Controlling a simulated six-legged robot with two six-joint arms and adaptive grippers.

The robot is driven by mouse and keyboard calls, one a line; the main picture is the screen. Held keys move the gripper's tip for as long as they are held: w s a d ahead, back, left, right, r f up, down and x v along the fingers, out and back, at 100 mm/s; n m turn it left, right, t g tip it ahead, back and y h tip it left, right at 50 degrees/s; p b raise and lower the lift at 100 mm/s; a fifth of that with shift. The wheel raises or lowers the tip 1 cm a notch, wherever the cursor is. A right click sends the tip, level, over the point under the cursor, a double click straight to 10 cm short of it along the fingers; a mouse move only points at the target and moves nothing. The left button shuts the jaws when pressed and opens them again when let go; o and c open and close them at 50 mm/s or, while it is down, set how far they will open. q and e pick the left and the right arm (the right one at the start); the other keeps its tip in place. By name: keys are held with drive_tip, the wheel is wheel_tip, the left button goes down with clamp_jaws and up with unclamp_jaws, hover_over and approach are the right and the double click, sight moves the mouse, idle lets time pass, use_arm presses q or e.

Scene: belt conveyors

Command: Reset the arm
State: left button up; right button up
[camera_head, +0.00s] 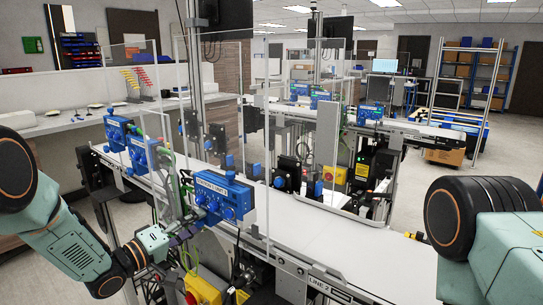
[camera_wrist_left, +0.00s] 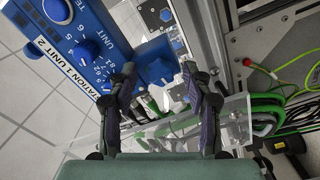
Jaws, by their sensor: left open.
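My left arm comes in from the left of the head view, and its gripper (camera_head: 186,231) is just in front of a blue control box (camera_head: 222,193) with knobs. In the left wrist view my left gripper (camera_wrist_left: 160,76) has its two dark fingers apart, with nothing held between them. The blue box (camera_wrist_left: 84,42), labelled Station 1 Unit 2, lies at the upper left there, with a blue knob close to the left finger. I cannot tell whether they touch. Part of my right arm shows at the right edge of the head view; its gripper is out of view.
A white conveyor belt (camera_head: 335,238) runs beside the box, with clear upright panels along it. More blue boxes (camera_head: 140,152) stand farther back. Green cables (camera_wrist_left: 268,118) hang at the right of the wrist view. A yellow switch box (camera_head: 203,290) sits below.

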use_arm(q)
drive_tip(key=shift+w+d+f+m, duration=0.1)
drive_tip(key=shift+m, duration=1.1)
drive_tip(key=m+b, duration=0.1)
drive_tip(key=m, duration=0.2)
drive_tip(key=shift+m, duration=1.1)
drive_tip(key=shift+b, duration=0.3)
